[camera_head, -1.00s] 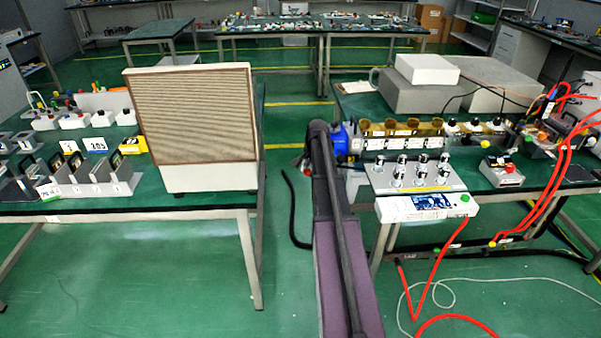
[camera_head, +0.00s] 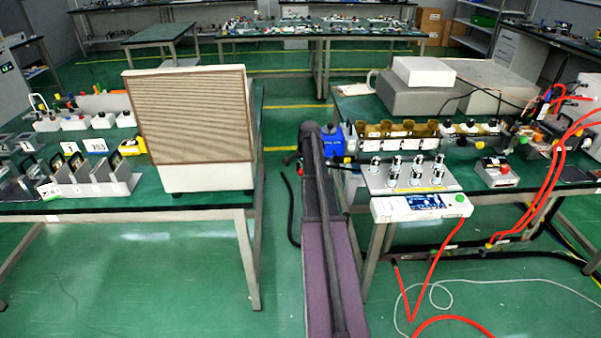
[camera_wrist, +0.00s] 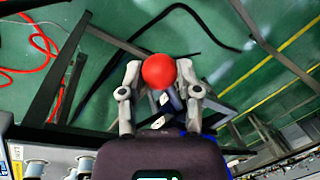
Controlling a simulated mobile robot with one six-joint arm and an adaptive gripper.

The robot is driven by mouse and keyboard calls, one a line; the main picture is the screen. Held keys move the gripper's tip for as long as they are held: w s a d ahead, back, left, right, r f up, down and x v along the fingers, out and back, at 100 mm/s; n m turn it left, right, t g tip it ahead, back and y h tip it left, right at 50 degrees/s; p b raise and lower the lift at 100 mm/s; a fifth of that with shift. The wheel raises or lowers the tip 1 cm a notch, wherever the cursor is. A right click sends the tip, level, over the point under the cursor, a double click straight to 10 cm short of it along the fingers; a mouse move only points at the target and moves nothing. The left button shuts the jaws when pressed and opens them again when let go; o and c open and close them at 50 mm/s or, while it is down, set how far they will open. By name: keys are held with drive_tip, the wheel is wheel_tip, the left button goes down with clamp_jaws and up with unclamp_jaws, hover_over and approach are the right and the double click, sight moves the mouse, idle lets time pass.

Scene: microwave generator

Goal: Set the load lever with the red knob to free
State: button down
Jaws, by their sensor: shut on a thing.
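In the wrist view, the round red knob (camera_wrist: 172,71) of the load lever sits between the two fingers of my gripper (camera_wrist: 162,80). The fingers are shut on it, one on each side. The lever's stem below the knob is mostly hidden by the gripper, and I cannot read its position or any "free" mark. In the head view, my arm reaches forward beside the right table; the knob and the fingertips are hidden there behind the arm.
The right table (camera_head: 470,215) holds a blue part (camera_head: 333,141), a metal plate with several shiny posts (camera_head: 408,178), a white display unit (camera_head: 422,206) and red cables (camera_head: 545,195). The left table (camera_head: 120,208) carries a large ribbed box (camera_head: 195,125). Open floor lies between the tables.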

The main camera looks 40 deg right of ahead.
drive_tip(key=shift+c, duration=1.5)
unclamp_jaws()
drive_tip(key=shift+w, duration=0.25)
drive_tip(key=shift+s, duration=0.1)
drive_tip(key=shift+s, duration=0.1)
